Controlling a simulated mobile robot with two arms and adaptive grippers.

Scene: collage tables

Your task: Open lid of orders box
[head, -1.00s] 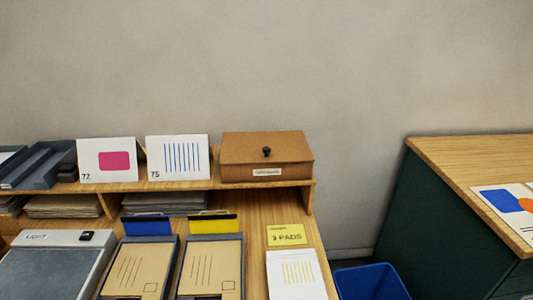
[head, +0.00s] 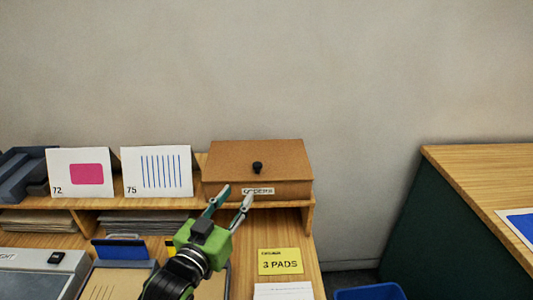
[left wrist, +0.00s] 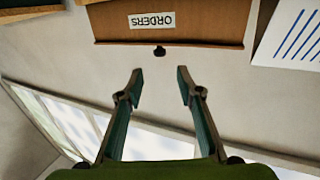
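The orders box (head: 230,165) is a brown box with a shut lid, a dark round knob (head: 257,168) on the lid and a white "ORDERS" label (head: 258,191) on its front. It sits at the right end of the raised shelf. My left gripper (head: 234,192) is open and empty, in front of the box and below its knob in the head view. In the left wrist view the box (left wrist: 215,22) appears upside down, with the knob (left wrist: 159,51) beyond and between the spread fingertips, apart from them. My right gripper is not in view.
Two cards, 72 (head: 62,186) and 75 (head: 140,187), stand left of the box on the shelf (head: 308,205). A yellow "3 PADS" note (head: 280,262) lies on the desk. A blue bin (head: 368,292) stands at the right. The wall behind is bare.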

